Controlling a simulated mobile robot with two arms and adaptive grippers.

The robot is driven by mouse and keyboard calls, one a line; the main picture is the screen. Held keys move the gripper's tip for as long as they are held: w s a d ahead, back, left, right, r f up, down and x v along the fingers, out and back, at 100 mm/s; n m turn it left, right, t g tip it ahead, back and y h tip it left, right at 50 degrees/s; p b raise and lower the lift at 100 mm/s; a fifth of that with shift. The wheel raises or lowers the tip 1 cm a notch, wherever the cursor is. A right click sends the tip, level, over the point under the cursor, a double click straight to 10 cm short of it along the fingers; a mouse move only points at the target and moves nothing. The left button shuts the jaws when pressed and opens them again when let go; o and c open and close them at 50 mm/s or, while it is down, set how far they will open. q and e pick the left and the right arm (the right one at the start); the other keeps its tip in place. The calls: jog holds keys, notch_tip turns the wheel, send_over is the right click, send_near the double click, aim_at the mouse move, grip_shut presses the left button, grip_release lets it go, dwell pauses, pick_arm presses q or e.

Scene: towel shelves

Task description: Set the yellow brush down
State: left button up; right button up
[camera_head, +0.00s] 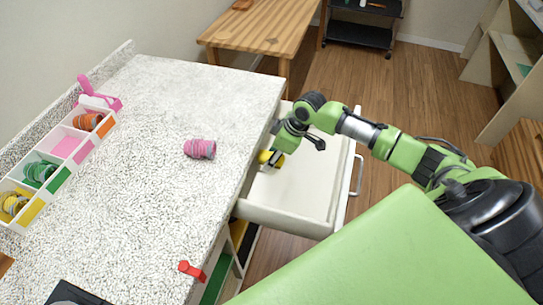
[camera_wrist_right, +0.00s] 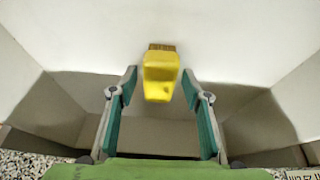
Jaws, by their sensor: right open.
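The yellow brush (camera_wrist_right: 161,70) shows in the right wrist view, bristles pointing away, inside a white drawer. My right gripper (camera_wrist_right: 159,88) is open, with one finger on each side of the brush and a visible gap to each. In the head view the brush (camera_head: 265,157) is partly hidden by my right gripper (camera_head: 272,161), which reaches down into the open drawer (camera_head: 290,214) under the counter. The brush appears to lie on the drawer floor, though its contact is hard to see. My left gripper is not in view.
The speckled counter (camera_head: 150,200) holds a pink roll (camera_head: 200,149), a red item (camera_head: 191,270) and a divided tray (camera_head: 57,180) of coloured rolls. The drawer walls stand close around my right gripper. A wooden table (camera_head: 265,30) stands behind.

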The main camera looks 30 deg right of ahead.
jog(key=v, duration=1.2)
jog(key=shift+r, duration=0.2)
